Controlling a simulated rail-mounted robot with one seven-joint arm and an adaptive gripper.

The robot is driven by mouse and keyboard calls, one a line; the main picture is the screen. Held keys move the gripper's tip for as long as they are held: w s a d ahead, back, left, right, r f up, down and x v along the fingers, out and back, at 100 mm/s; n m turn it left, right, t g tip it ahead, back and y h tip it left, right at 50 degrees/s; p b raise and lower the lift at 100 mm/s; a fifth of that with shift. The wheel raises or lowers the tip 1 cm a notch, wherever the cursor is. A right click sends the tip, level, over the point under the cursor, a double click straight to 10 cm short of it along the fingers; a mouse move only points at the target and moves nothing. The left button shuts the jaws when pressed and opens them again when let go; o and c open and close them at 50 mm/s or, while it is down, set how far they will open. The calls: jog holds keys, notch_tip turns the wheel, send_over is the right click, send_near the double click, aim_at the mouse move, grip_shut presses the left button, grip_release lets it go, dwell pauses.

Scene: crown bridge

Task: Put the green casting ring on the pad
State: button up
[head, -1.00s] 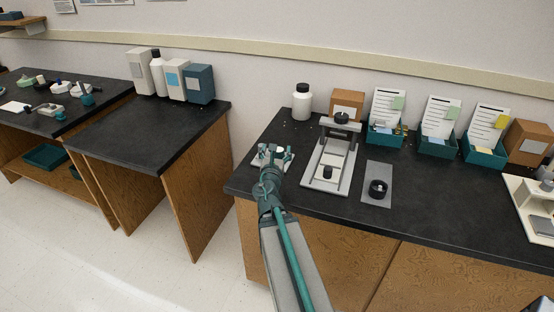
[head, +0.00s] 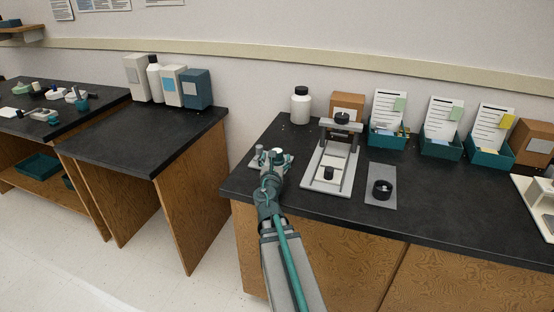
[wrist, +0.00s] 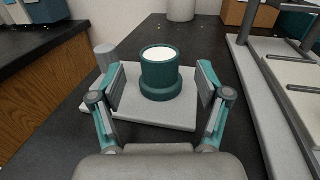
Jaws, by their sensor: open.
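The green casting ring (wrist: 160,75), a dark green cylinder with a wider base and a white top, stands upright on a pale grey plate (wrist: 180,124) in the wrist view. My gripper (wrist: 162,84) is open, with one finger to each side of the ring and visible gaps between. In the head view my gripper (head: 270,163) is over that plate at the bench's left end, partly hiding the ring (head: 276,153). A flat grey pad (head: 381,202) lies further right with a black ring-shaped piece (head: 382,187) on it.
A grey post (wrist: 105,56) stands at the plate's left. A framed press (head: 331,170) is right of the plate. A white bottle (head: 300,105), a brown box (head: 347,106) and teal trays (head: 388,134) stand behind. Dark bench right of the pad is clear.

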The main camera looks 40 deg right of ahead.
aim_at(277, 150)
jog(key=x, duration=0.4)
jog(key=shift+w+d, duration=0.2)
grip_shut()
